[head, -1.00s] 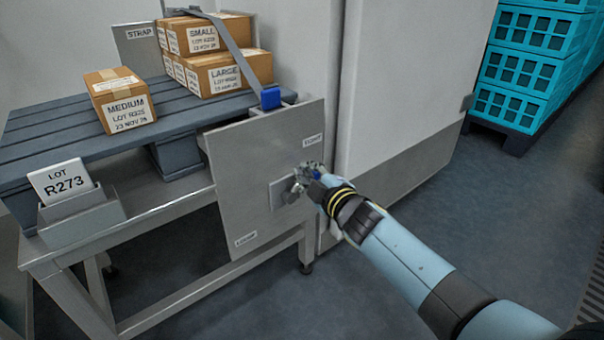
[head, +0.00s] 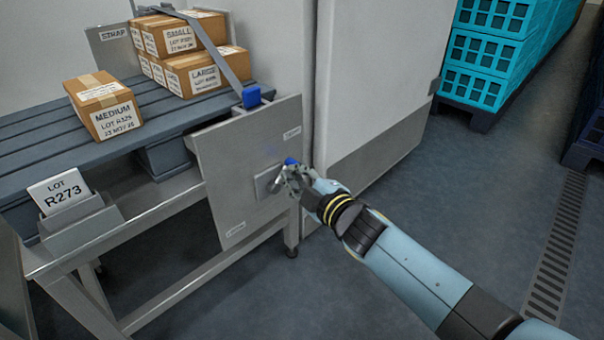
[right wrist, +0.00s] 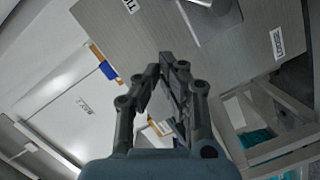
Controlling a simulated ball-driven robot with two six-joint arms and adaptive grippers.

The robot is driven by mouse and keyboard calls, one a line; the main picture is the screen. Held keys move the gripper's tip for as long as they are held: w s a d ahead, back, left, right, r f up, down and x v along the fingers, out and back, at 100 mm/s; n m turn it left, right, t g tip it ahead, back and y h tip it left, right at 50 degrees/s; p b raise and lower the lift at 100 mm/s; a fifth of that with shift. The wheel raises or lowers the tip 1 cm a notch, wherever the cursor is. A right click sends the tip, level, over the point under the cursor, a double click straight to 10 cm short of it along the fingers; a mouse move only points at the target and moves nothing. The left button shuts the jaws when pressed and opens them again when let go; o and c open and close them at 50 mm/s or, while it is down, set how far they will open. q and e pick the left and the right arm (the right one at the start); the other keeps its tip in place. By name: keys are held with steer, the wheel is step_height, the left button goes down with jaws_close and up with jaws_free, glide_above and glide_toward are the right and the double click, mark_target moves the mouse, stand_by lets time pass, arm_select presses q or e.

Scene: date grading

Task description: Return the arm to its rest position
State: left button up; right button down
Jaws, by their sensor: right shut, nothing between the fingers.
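My right arm reaches in from the lower right, its gripper (head: 285,177) in front of a grey metal panel (head: 235,140) on the table's end. In the right wrist view, its fingers (right wrist: 172,62) are shut with nothing between them. The fingers hide part of a small plate with a fitting (head: 268,180) on the panel. This fitting also shows at the top of the right wrist view (right wrist: 212,8). I cannot tell from the head view whether the fingers touch it. My left gripper is not in view.
Labelled cartons (head: 190,75) and a MEDIUM box (head: 103,105) sit on a dark slatted pallet (head: 60,138). A grey strap with a blue buckle (head: 251,97) crosses the stack. A LOT R273 card (head: 60,192) stands at front left.

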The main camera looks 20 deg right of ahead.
steer(key=s+d+f+m+g+h, duration=0.1)
steer(key=s+d+f+m+g, duration=0.15)
steer(key=s+f, duration=0.5)
steer(key=s+d+f+m+g+h, duration=0.2)
steer(key=s+d+f+g, duration=0.15)
steer(key=s, duration=0.75)
steer(key=s+d+f+m+g+h, duration=0.1)
steer(key=s+d+f+m+g, duration=0.1)
steer(key=s+f, duration=0.6)
arm_select(q)
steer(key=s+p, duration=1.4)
steer(key=p, duration=0.1)
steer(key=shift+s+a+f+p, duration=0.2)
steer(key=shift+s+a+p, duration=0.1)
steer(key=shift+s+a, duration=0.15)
arm_select(e)
steer(key=s+f+m+g, duration=0.2)
steer(key=s+m+g, duration=0.5)
steer(key=s, duration=2.4)
steer(key=shift+d+g+y, duration=0.35)
steer(key=shift+g+y, duration=0.05)
steer(key=shift+g, duration=0.1)
steer(key=shift+f, duration=0.1)
